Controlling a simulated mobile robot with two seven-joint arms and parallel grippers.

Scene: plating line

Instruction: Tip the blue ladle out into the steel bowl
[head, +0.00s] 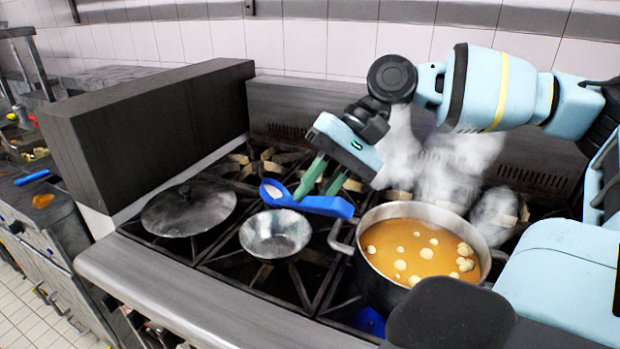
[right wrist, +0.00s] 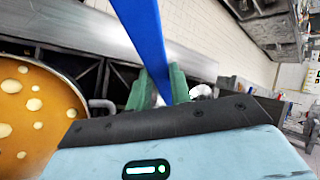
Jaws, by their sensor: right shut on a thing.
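The blue ladle (head: 314,205) is held by its handle in my right gripper (head: 322,176), whose green fingers are closed around it. The ladle's cup, pale inside, is at the left end, just above and behind the far rim of the steel bowl (head: 275,236). The cup's opening faces toward the camera; I cannot tell what is in it. The steel bowl sits on the stove grate and looks empty. In the right wrist view the blue handle (right wrist: 143,38) runs between the fingers (right wrist: 158,88). My left gripper is not in view.
A steaming pot (head: 367,280) of orange soup with pale lumps stands right of the bowl. A dark round lid (head: 188,208) lies to the left. A tall dark block (head: 150,125) borders the stove on the left.

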